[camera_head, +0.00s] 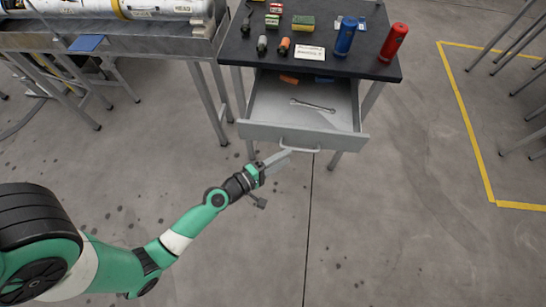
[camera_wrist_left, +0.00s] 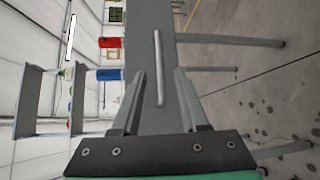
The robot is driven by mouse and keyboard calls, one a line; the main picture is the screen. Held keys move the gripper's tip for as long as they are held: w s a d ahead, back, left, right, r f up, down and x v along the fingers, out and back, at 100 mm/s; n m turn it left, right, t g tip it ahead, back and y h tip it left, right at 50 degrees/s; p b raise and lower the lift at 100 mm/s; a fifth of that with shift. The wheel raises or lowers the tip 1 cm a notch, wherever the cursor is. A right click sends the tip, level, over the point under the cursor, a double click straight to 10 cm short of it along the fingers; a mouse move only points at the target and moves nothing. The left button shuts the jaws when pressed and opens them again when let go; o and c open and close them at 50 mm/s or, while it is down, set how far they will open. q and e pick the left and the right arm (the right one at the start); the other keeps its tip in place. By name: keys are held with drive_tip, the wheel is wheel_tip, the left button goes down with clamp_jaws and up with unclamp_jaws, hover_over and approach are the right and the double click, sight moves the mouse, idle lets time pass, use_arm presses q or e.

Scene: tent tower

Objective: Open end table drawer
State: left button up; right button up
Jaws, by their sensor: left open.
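The end table (camera_head: 318,62) has a dark top and thin metal legs. Its grey drawer (camera_head: 300,136) is pulled out, and a wrench and an orange item show inside. A bar handle (camera_head: 300,149) is fixed on the drawer front. My left gripper (camera_head: 284,155) is at the left end of this handle. In the left wrist view the open fingers (camera_wrist_left: 161,82) stand on either side of the handle (camera_wrist_left: 158,65), with gaps beside it. Whether they touch it is hard to tell. My right gripper is not in view.
A blue can (camera_head: 346,36), a red can (camera_head: 393,42), a sponge (camera_head: 303,23) and small items stand on the tabletop. A grey workbench (camera_head: 150,40) with a white cylinder is at the left.

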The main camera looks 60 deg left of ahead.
use_arm(q)
drive_tip(key=s, duration=0.5)
drive_tip(key=shift+d+r, duration=0.3)
drive_tip(key=shift+r, duration=0.05)
drive_tip(key=shift+w, duration=0.1)
